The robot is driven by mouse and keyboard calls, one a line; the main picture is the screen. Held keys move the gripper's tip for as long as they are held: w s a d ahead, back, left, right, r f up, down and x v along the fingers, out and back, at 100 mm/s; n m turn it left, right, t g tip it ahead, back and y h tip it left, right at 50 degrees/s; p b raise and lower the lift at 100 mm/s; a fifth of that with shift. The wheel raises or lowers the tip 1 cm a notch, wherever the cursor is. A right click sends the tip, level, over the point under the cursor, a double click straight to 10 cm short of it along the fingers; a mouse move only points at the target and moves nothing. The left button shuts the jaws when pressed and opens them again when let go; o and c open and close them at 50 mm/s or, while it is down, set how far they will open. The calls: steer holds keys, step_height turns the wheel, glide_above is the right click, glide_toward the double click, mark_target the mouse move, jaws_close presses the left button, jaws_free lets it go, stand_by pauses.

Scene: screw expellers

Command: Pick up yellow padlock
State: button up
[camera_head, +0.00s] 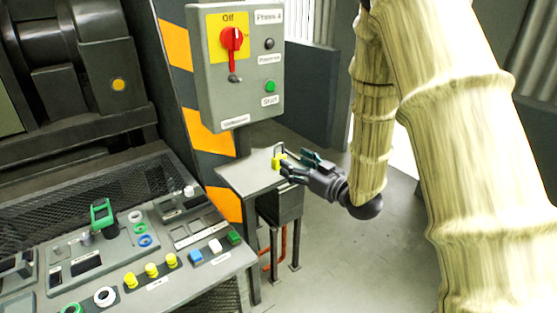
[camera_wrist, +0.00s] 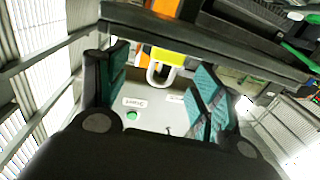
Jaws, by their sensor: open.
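The yellow padlock (camera_head: 277,163) is at the small grey shelf (camera_head: 240,178) below the control box in the head view. My gripper (camera_head: 298,163) is open just to the right of it, with the fingers pointing left toward it. In the wrist view the padlock's yellow body (camera_wrist: 170,58) is near the top, with its pale shackle hanging below in the picture. It lies in the gap between the two teal-padded fingers of my gripper (camera_wrist: 160,75). No finger clearly touches it, and whether it is fully between the fingertips is hard to tell.
The grey control box (camera_head: 238,65) with a red switch (camera_head: 232,40) and green button (camera_head: 270,86) stands above the shelf. A sloped console (camera_head: 150,262) with several buttons is at the lower left. Open floor (camera_head: 345,260) lies right of the shelf.

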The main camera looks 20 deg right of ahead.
mark_target(279, 155)
steer(key=shift+a+p+x, duration=0.2)
steer(key=shift+p+x, duration=0.1)
steer(key=shift+x, duration=1.4)
steer(key=shift+a+p+x, duration=0.2)
steer(key=shift+p+x, duration=0.1)
steer(key=shift+x, duration=1.35)
steer(key=shift+s+f, duration=0.15)
steer(key=c, duration=1.2)
steer(key=shift+o, duration=0.2)
steer(key=shift+r, duration=0.2)
steer(key=shift+r, duration=0.55)
steer(key=shift+s+r+b, duration=0.2)
steer(key=shift+s+r, duration=0.05)
steer(key=shift+r, duration=0.25)
steer(key=shift+s+r+b, duration=0.2)
steer(key=shift+r, duration=0.3)
steer(key=s+a+r+b, duration=0.1)
steer(key=s, duration=1.4)
steer(key=shift+r, duration=0.25)
